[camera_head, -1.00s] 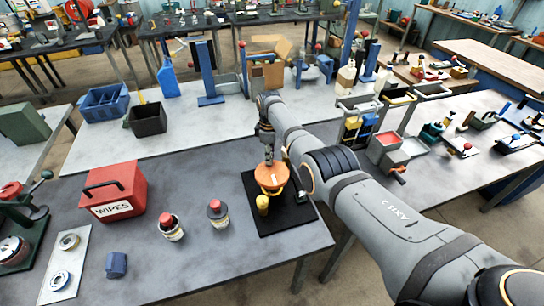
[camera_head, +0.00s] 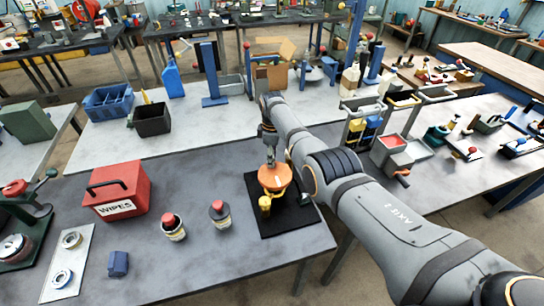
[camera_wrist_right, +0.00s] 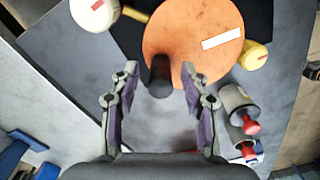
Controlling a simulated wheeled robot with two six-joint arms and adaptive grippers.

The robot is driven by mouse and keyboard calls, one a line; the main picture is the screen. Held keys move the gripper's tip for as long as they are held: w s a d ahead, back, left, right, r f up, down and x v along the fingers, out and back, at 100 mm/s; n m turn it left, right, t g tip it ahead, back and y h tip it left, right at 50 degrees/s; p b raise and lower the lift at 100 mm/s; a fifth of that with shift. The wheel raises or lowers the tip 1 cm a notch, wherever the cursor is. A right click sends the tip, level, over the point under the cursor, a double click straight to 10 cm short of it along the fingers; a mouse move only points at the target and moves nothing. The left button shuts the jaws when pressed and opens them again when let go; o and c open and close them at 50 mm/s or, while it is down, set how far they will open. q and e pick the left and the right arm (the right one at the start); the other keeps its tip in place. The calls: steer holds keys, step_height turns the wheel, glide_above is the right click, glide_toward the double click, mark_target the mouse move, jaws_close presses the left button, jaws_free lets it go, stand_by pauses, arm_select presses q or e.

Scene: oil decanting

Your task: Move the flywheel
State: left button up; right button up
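The flywheel, an orange disc (camera_head: 277,178), sits over a black mat (camera_head: 290,222) on the near grey table. In the right wrist view the orange disc (camera_wrist_right: 190,32) has a white label, and a short dark post (camera_wrist_right: 160,77) stands at its edge. My right gripper (camera_head: 270,160) is above the disc in the head view. In the wrist view its two fingers (camera_wrist_right: 158,92) are spread apart, one on each side of the post, with gaps visible. A yellow part (camera_head: 265,204) is at the disc's near side. My left gripper is not in view.
Two red-capped bottles (camera_head: 173,228) (camera_head: 220,214) stand left of the mat. A red WIPES box (camera_head: 117,192) is farther left, and a small blue block (camera_head: 118,263) lies near the front. Grey table surface between them is clear.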

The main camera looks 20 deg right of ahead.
step_height(320, 180, up, 12)
stand_by(0.6)
steer(key=shift+f, duration=0.1)
